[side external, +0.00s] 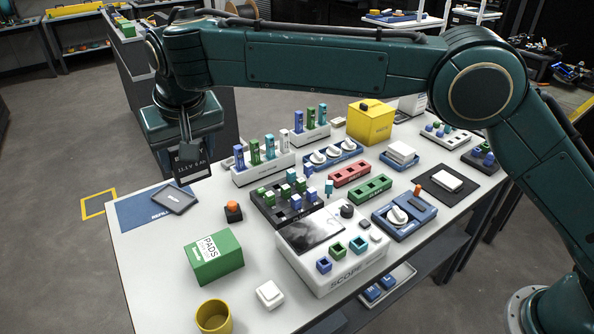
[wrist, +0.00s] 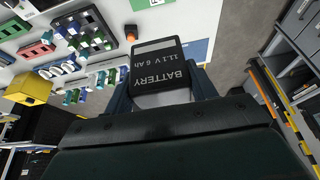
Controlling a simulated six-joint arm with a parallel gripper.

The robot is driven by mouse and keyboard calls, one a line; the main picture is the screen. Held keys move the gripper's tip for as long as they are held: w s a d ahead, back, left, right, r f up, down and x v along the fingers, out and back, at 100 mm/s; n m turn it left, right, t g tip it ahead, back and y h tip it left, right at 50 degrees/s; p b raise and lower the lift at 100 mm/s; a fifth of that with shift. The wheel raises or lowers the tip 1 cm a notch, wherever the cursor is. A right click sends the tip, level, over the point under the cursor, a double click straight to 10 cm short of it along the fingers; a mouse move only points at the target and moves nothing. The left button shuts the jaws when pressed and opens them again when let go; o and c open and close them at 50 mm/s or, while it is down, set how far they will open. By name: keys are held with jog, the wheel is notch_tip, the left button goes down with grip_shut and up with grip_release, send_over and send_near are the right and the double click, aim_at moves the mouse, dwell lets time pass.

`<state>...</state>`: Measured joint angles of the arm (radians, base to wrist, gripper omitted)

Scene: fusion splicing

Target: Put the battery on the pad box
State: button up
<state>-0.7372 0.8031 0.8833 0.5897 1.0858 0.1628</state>
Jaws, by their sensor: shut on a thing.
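The battery (wrist: 160,68) is a black block with white lettering and a pale band. My gripper (wrist: 162,92) is shut on it, with one finger on each side. In the side external view the battery (side external: 190,164) hangs under my gripper (side external: 187,148), above the far left end of the table. The pad box (side external: 214,258) is a green box with a white PADS label, near the left front of the table. The battery is apart from it, higher and farther back.
A blue mat (side external: 138,214) with a dark grey plate (side external: 181,199) lies below the battery. A small black block with an orange top (side external: 233,211) stands behind the pad box. A yellow cup (side external: 213,317) stands in front. A black rack (side external: 272,209) and scope (side external: 325,272) lie to the right.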

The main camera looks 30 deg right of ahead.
notch_tip(320, 180, down, 19)
dwell(1.0)
jog(key=shift+f, duration=0.15)
jog(key=o, duration=1.2)
jog(key=shift+v, duration=0.9)
jog(key=v, duration=1)
jog(key=shift+r, duration=0.2)
